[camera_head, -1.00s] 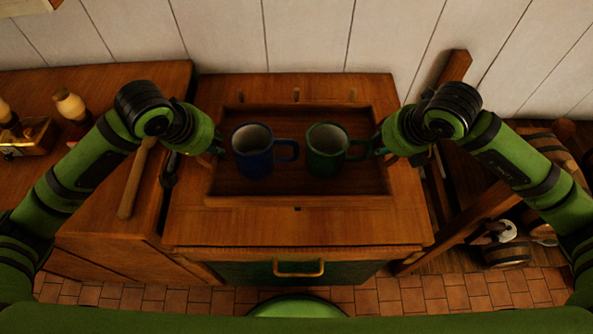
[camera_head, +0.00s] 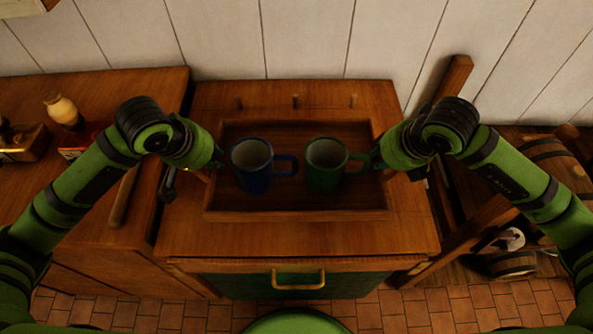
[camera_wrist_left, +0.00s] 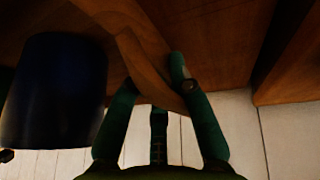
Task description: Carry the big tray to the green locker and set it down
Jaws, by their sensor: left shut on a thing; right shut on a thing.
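The big wooden tray (camera_head: 296,215) is over the top of the green locker (camera_head: 300,284), which has a wooden top and a brass handle. I cannot tell whether the tray touches the top. A blue mug (camera_head: 252,170) and a green mug (camera_head: 325,170) stand upright in the tray. My left gripper (camera_head: 217,160) is at the tray's left end. In the left wrist view its fingers (camera_wrist_left: 158,95) close on the tray's wooden edge, with the blue mug (camera_wrist_left: 55,90) beside them. My right gripper (camera_head: 376,160) is at the tray's right end, its fingertips mostly hidden.
Three small pegs (camera_head: 296,101) stand along the back of the locker top. A wooden counter (camera_head: 60,200) on the left carries a rolling pin (camera_head: 124,196) and a bottle (camera_head: 62,110). Barrels (camera_head: 550,165) and a slanted wooden beam (camera_head: 470,235) are on the right. A plank wall is behind.

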